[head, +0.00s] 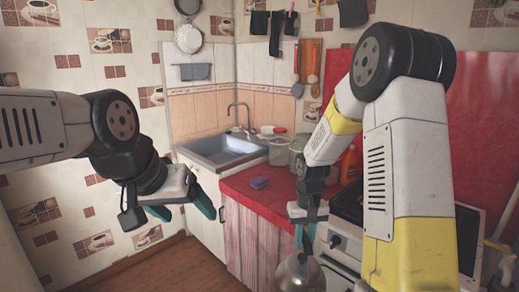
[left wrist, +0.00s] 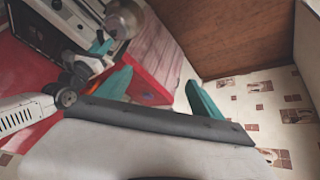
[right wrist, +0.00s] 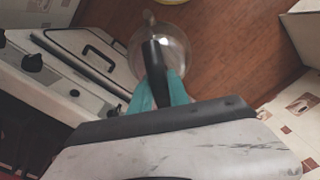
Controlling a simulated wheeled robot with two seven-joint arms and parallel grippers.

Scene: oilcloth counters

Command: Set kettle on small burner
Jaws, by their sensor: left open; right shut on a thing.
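The metal kettle (head: 299,272) hangs from my right gripper (head: 307,230), in front of the stove and the red counter. In the right wrist view the gripper's teal fingers (right wrist: 160,92) are shut on the black handle of the kettle (right wrist: 174,42), which is over the floor. The stove (head: 347,205) is at the right, partly hidden behind my right arm; its small burner cannot be made out. My left gripper (head: 184,208) is open and empty at the left, away from the kettle. The kettle also shows in the left wrist view (left wrist: 124,18).
An orange bottle (head: 349,165) stands near the stove. Wooden floor (head: 165,270) is open at lower left.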

